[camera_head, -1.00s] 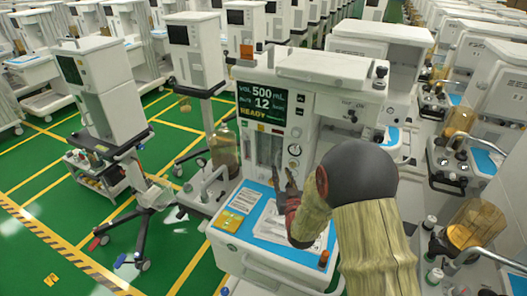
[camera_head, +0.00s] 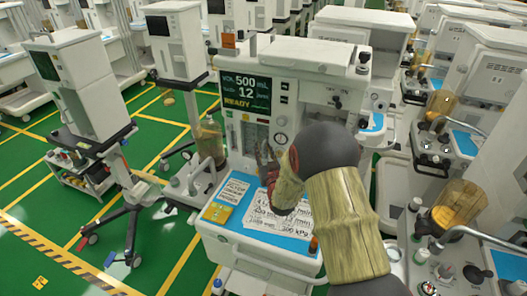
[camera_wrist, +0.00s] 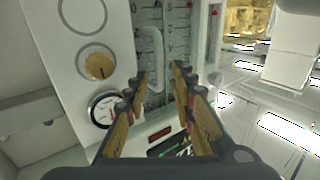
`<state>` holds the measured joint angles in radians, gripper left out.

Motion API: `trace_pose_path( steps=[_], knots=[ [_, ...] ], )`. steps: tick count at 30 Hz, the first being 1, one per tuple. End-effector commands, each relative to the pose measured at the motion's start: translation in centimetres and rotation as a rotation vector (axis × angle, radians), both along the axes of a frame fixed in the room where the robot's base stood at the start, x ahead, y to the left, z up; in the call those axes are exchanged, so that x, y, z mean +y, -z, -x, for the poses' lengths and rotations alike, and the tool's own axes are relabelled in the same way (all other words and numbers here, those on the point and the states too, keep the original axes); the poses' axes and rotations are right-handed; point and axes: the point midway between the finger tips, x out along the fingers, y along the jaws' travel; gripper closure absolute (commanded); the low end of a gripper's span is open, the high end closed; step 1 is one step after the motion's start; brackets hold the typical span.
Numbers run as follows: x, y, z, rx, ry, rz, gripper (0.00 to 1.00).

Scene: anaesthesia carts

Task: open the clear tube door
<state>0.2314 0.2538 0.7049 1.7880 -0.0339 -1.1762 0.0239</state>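The clear tube door (camera_head: 248,139) is on the front of the anaesthesia machine, below its "500 mL / 12" screen (camera_head: 246,92). In the wrist view the door (camera_wrist: 176,30) covers upright scale tubes with red marks above, and a pale curved handle (camera_wrist: 156,62) stands out from it. The door looks closed. My gripper (camera_head: 266,154) is in front of the panel; in the wrist view my gripper (camera_wrist: 159,75) is open. Its fingertips appear on either side of the handle's lower part. I cannot tell whether they touch it. My arm hides part of the machine in the head view.
A round gauge (camera_wrist: 104,109) and a tan knob (camera_wrist: 98,66) sit left of the door. Below is a blue worktop (camera_head: 240,190) with papers and a yellow packet (camera_head: 217,212). A monitor cart (camera_head: 85,100) stands left; other machines crowd the right. Green floor is open at front left.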

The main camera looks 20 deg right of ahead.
Motion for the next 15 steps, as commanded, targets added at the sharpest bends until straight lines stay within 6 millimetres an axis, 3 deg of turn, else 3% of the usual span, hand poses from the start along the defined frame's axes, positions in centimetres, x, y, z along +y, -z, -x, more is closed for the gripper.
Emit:
trace_pose_path(
  steps=[2,15],
  knots=[
    [0.01,-0.01,0.01,0.000,0.000,0.000,0.75],
    [0.02,0.00,0.04,0.000,0.000,0.000,0.99]
  ],
)
